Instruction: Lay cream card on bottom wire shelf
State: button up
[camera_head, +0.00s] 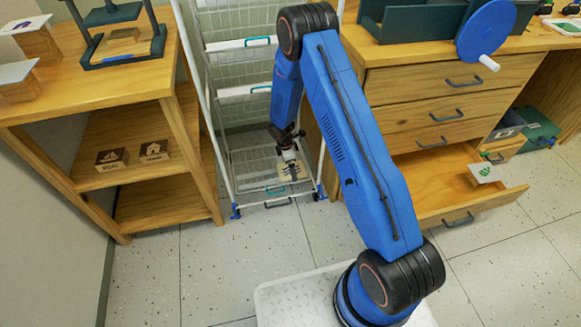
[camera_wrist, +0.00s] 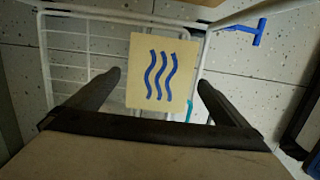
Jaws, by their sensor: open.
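The cream card (camera_wrist: 147,72) bears three wavy blue lines and lies on the bottom wire shelf (camera_wrist: 75,60) of the white rack. In the head view the cream card (camera_head: 292,169) shows just below my gripper. My gripper (camera_head: 289,163) is at the rack's low front. In the wrist view my gripper (camera_wrist: 158,80) has its two dark fingers spread wide, one on each side of the card, with gaps between. The bottom wire shelf (camera_head: 250,187) is low, close to the floor. The exact height of the fingers above the card is hard to tell.
The rack's upper shelves (camera_head: 238,45) hang above my gripper. A wooden shelf unit (camera_head: 180,190) stands on the left, with two printed blocks. An open drawer (camera_head: 450,190) juts out on the right, holding a card with a green print (camera_head: 484,172). The floor in front is clear.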

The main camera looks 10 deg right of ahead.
aim_at(287, 171)
notch_tip(287, 171, up, 12)
jog(key=a, duration=0.1)
jog(key=shift+a+f, duration=0.25)
jog(key=shift+a, duration=0.15)
dwell(0.4)
